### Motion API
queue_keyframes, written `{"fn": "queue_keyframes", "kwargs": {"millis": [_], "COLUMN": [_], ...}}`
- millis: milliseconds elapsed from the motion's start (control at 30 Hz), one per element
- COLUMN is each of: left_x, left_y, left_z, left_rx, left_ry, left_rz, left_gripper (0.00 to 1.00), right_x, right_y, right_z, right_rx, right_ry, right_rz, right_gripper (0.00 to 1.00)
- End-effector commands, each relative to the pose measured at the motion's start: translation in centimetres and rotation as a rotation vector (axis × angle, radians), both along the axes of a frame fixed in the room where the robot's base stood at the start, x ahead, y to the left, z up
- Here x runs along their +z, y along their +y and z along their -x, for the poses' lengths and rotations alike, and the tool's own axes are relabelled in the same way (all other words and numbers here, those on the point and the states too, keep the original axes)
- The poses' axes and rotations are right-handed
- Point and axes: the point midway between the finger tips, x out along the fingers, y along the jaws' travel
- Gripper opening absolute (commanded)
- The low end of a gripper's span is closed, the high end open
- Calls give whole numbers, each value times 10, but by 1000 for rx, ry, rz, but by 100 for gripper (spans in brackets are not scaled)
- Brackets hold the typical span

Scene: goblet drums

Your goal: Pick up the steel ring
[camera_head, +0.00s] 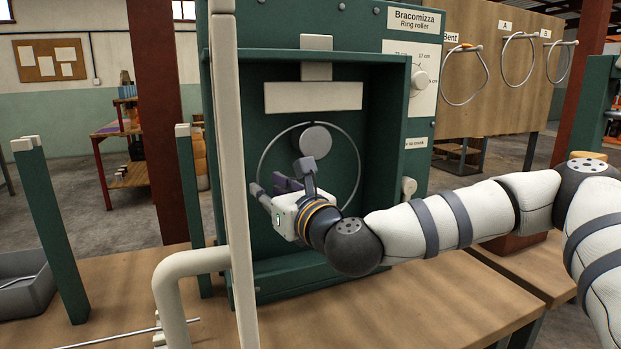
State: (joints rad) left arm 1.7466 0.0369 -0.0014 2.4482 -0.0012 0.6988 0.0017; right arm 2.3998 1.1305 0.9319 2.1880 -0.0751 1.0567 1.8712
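The steel ring (356,158) is a thin grey hoop inside the green ring roller (450,60). It stands upright in the recess, around the round grey roller (315,138). My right gripper (281,176) reaches in from the right, in front of the ring's lower left part. Its two fingers are spread apart, one toward the left and one just below the roller. I see nothing clamped between them. The gripper and wrist hide the lower part of the ring, and I cannot tell if a finger touches it. My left gripper is out of view.
A thick white post with a bent pipe (190,262) stands in front of the machine on the left. Green posts (50,230), a grey tray (25,292) and a thin rod (125,335) are further left. A board (520,85) with several hanging rings is behind right.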

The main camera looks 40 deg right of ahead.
Motion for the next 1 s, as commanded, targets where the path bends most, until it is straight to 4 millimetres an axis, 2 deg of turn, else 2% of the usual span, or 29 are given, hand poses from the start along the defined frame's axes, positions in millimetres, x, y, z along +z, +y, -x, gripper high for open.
{"fn": "queue_keyframes", "kwargs": {"millis": [133,267,467,500,600,1000], "left_x": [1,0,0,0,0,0], "left_y": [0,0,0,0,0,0], "left_z": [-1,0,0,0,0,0], "left_rx": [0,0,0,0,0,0], "left_ry": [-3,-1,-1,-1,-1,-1], "left_rz": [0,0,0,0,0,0], "left_gripper": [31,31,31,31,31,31], "right_x": [0,0,0,0,0,0], "right_y": [0,-1,-1,-1,-1,-1], "right_z": [-30,-44,-45,-45,-44,-44], "right_rx": [-1,1,1,0,0,0], "right_ry": [-2,-1,-1,-1,-1,-2], "right_rz": [3,2,1,1,1,2], "right_gripper": [28,28,28,19,0,0]}}
